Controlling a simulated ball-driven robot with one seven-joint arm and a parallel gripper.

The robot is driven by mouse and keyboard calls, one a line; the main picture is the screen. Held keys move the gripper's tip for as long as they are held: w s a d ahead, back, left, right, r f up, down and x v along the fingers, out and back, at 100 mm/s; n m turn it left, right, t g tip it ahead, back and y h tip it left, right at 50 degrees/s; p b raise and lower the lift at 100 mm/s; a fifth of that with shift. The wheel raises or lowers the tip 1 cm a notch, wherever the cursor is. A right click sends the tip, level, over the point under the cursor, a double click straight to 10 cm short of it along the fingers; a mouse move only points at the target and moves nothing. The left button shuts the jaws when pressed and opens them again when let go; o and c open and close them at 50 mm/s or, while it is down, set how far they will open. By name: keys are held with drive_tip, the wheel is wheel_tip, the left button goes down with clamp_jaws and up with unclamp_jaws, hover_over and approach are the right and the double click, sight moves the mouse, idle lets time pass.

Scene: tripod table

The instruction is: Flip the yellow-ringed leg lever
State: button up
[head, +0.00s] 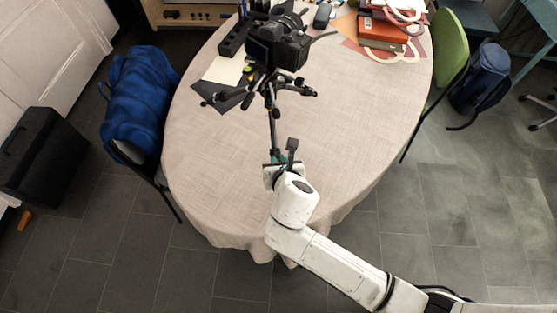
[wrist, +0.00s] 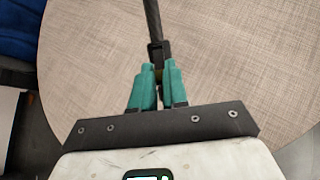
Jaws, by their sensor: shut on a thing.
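A black tripod (head: 268,90) with a camera (head: 280,45) on top stands on the table. One dark leg (head: 272,125) reaches down toward my gripper (head: 275,160). In the wrist view the leg (wrist: 152,18) comes in from the top and ends in a black lever clamp (wrist: 158,50). My gripper (wrist: 157,72) has its teal fingers close together around the lower part of this clamp, shut on the lever. A small olive-yellow patch shows between the fingers; I cannot tell if it is the ring. The lever's exact angle is mostly hidden by the fingers.
The oval table (head: 370,130) has bare cloth left and right of the leg. A dark mat (head: 228,97), a white sheet (head: 222,70) and red books (head: 383,32) lie farther back. A blue bag (head: 148,95) hangs on a chair at left; a green chair (head: 450,45) stands right.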

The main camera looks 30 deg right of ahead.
drive_tip(key=shift+w+d+r+p, duration=0.15)
drive_tip(key=shift+w+r+p, duration=0.15)
drive_tip(key=shift+r+p, duration=0.8)
idle(0.8)
drive_tip(key=shift+w+d+p, duration=0.15)
drive_tip(key=shift+w+p, duration=0.15)
drive_tip(key=shift+p, duration=0.8)
idle(0.4)
drive_tip(key=shift+w+d+r+p, duration=0.1)
drive_tip(key=shift+w+r+p, duration=0.05)
drive_tip(key=shift+p, duration=0.2)
clamp_jaws()
drive_tip(key=shift+o, duration=1)
unclamp_jaws()
